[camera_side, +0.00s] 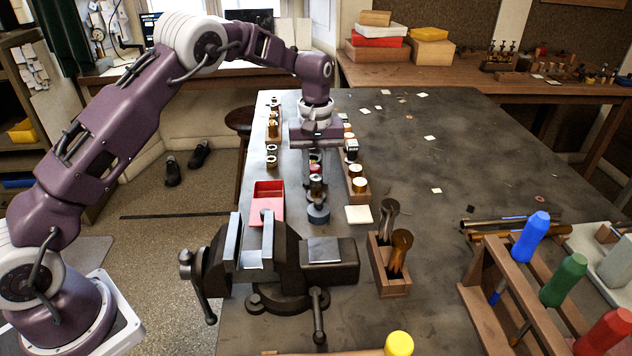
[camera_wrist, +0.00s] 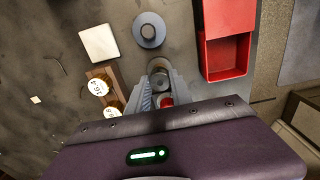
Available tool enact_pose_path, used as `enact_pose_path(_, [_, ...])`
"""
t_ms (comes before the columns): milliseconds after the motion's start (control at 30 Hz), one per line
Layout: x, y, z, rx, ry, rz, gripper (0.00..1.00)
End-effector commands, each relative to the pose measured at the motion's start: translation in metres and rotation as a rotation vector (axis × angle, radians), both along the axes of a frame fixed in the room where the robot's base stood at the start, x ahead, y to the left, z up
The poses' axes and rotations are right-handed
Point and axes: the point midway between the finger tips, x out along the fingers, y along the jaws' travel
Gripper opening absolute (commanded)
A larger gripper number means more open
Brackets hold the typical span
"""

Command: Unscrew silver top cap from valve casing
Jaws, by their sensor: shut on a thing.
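My gripper (camera_side: 316,178) points straight down over the row of small parts on the bench. In the wrist view my gripper (camera_wrist: 160,80) has its two fingers close together on a small silver round piece, which looks like the top cap (camera_wrist: 159,67). The fingers hide most of it. Below it the valve casing (camera_side: 316,194) stands upright, brassy and partly hidden. I cannot tell whether the cap and casing are apart. A small red piece (camera_wrist: 166,100) shows between the fingers.
A grey disc with a raised centre (camera_side: 318,213) lies just in front, near a pale square tile (camera_side: 358,214). A red bin (camera_side: 268,190) is to the left, a wooden rack of labelled cylinders (camera_wrist: 101,74) beside. The vise (camera_side: 282,268) stands nearer the camera.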

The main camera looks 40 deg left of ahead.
Motion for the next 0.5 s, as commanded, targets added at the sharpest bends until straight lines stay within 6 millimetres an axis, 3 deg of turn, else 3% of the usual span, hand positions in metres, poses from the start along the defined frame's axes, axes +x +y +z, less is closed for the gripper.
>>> enact_pose_path(100, [-0.0001, -0.0001, 0.0, 0.0, 0.0, 0.025, 0.0])
enact_pose_path(300, [-0.0003, -0.0001, 0.0001, 0.001, 0.001, 0.342, 0.0])
enact_pose_path(500, [-0.0001, 0.0, 0.0002, 0.0, 0.0, 0.357, 0.0])
